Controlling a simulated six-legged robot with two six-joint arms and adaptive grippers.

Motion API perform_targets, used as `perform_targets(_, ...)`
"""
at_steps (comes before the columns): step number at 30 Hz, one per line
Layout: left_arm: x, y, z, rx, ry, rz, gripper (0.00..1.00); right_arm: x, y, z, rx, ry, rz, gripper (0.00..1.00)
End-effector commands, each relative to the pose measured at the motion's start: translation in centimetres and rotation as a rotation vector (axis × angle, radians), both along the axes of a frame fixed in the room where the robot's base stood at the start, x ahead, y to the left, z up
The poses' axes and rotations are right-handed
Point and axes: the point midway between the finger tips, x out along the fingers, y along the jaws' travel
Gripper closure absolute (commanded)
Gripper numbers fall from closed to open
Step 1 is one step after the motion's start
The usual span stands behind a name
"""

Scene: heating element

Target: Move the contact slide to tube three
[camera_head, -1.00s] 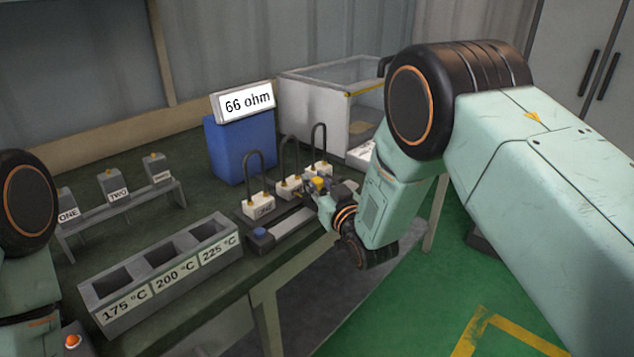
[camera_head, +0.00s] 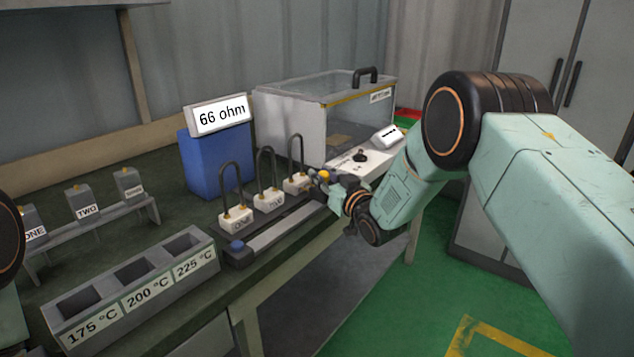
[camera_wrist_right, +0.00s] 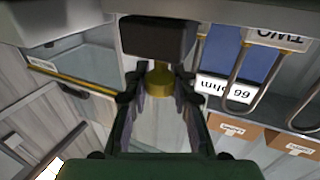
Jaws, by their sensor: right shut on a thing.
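The contact slide shows as a yellow knob (camera_head: 324,177) at the far right end of the grey rail (camera_head: 290,223). My right gripper (camera_head: 328,183) is at this knob. In the right wrist view, the yellow knob (camera_wrist_right: 160,80) under a dark block sits between the fingers of the gripper (camera_wrist_right: 160,95). Tube one (camera_head: 236,213), tube two (camera_head: 268,197) and tube three (camera_head: 297,182) are looped tubes on white blocks behind the rail. The knob appears just right of tube three's block. Exact alignment is hard to tell. My left gripper is out of view.
A blue meter (camera_head: 212,160) reads 66 ohm. A glass-topped box (camera_head: 290,118) and a white control panel (camera_head: 366,160) stand behind the gripper. A three-slot temperature holder (camera_head: 140,285) and a labelled stand (camera_head: 98,220) are at the left. Green floor lies in front.

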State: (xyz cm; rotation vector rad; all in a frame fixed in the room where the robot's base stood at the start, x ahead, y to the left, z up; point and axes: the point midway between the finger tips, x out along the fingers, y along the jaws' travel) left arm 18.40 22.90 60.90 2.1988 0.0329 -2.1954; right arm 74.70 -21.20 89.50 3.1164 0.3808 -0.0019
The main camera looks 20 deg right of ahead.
Motion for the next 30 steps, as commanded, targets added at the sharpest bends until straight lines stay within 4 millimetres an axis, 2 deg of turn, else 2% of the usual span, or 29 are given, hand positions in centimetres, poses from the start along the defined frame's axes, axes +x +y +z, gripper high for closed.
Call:
perform_targets(5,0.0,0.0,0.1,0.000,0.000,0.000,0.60,0.1,-0.3,0.4,0.001,-0.006,-0.008,1.00)
perform_targets(6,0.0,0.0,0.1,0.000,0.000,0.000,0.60,0.2,-0.3,0.4,0.002,-0.007,-0.008,0.73)
perform_targets(14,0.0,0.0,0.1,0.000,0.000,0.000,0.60,0.1,-0.2,0.3,0.001,-0.005,-0.006,0.51)
perform_targets(24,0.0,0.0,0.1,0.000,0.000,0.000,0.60,-0.1,-0.2,0.2,0.001,-0.003,-0.004,0.51)
perform_targets(30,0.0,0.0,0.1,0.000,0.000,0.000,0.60,-2.0,-0.7,0.2,0.002,-0.001,-0.006,0.51)
